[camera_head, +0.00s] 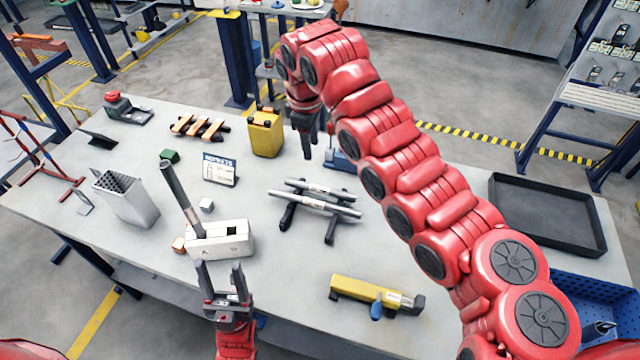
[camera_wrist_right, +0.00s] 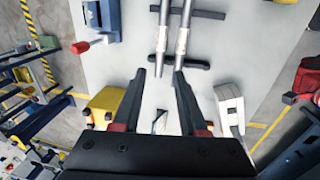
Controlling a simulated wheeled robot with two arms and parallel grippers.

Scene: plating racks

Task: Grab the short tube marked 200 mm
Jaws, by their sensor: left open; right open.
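Two grey tubes lie side by side on a black stand (camera_head: 331,230) at the middle of the table. The rear, shorter tube (camera_head: 336,192) has a pale label too small to read. The front tube (camera_head: 290,199) is longer. In the right wrist view, the shorter tube (camera_wrist_right: 163,40) is left of the longer one (camera_wrist_right: 183,42), both beyond the fingertips. My right gripper (camera_head: 306,150) is open and empty above the table, behind the tubes; its fingers also show in the wrist view (camera_wrist_right: 160,76). My left gripper (camera_head: 222,268) is open and empty in front of the white block.
A white block (camera_head: 232,243) holds a dark leaning tube (camera_head: 178,192). A yellow canister (camera_head: 265,135) stands behind the tubes. A yellow tool (camera_head: 360,292) lies near the front edge. A black tray (camera_head: 545,205) is at right. My right arm crosses above the table.

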